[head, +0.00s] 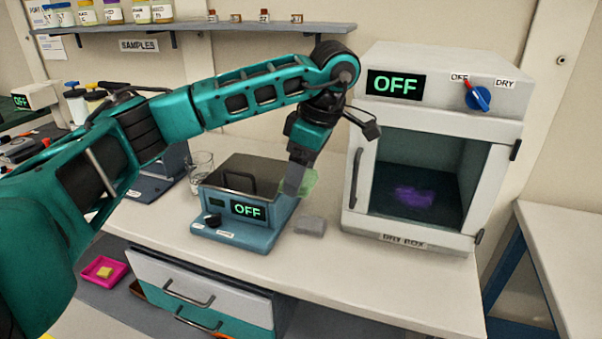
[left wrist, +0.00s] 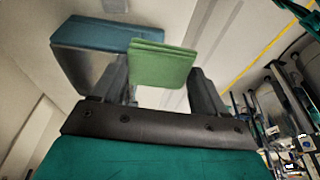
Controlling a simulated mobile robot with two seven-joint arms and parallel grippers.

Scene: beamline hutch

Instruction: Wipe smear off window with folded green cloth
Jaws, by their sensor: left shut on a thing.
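My left gripper (head: 300,170) points down over the bench and is shut on the folded green cloth (head: 308,184). In the left wrist view the green cloth (left wrist: 163,64) sits between the fingers. The window (head: 428,165) is the dark pane in the door of the white dry box (head: 440,108), right of the gripper. A purple smear (head: 413,196) shows low on the pane. The cloth is left of the window and apart from it. The dry box door looks shut. My right gripper is in neither view.
A blue bath unit (head: 243,234) reading OFF stands just left of the cloth. A grey flat block (head: 310,226) lies on the bench (head: 345,263) below it. A glass beaker (head: 201,168) stands behind my arm. The bench front before the dry box is clear.

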